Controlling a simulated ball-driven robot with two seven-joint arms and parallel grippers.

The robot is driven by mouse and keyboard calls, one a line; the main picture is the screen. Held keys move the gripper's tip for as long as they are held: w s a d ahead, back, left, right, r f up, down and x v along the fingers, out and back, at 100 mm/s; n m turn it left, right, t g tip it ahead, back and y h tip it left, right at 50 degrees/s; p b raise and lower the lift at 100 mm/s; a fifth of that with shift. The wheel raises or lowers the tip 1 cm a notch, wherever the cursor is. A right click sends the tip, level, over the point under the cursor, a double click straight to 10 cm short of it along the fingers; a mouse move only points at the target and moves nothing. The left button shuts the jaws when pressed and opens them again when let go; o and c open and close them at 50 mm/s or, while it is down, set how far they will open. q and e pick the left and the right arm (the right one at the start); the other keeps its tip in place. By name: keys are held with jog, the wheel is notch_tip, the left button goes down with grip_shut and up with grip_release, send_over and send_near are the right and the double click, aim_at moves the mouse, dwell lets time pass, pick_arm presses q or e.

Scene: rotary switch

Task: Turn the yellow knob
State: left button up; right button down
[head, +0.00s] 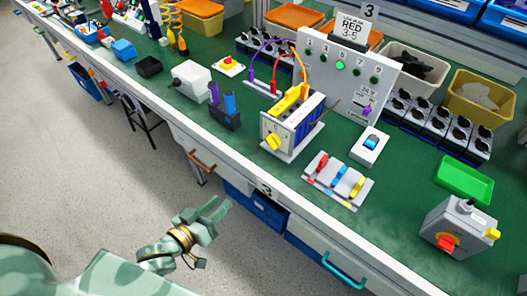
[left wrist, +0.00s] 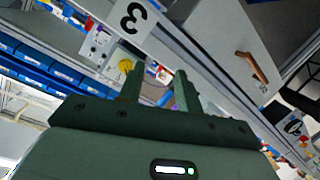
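The yellow knob (head: 271,142) sits on the front face of a white device with a yellow top and blue side (head: 296,115), near the bench's front edge. A round yellow part, apparently the same knob (left wrist: 125,66), shows in the left wrist view just left of the fingers. My left gripper (head: 218,206) is open and empty, in front of the bench and below its edge, apart from the knob. Its two fingers (left wrist: 158,88) stand apart in the left wrist view. My right gripper is not in view.
The green bench top (head: 215,138) is crowded. Right of the device lie a plate with red, blue and yellow switches (head: 338,180) and a grey box with a red knob (head: 459,230). A drawer with a teal handle (head: 343,272) is below.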

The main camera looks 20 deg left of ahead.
pick_arm(q)
notch_tip(320, 180, up, 8)
jog(key=w+d+n+t+h, duration=0.1)
jog(key=d+n+t+h, duration=0.1)
jog(key=n, duration=0.1)
jog(key=b, duration=0.3)
send_near(269, 146)
jog(key=x, duration=0.8)
jog(key=shift+w+d+r, duration=0.1)
jog(key=shift+w+d, duration=0.05)
jog(key=shift+w, duration=0.05)
grip_shut()
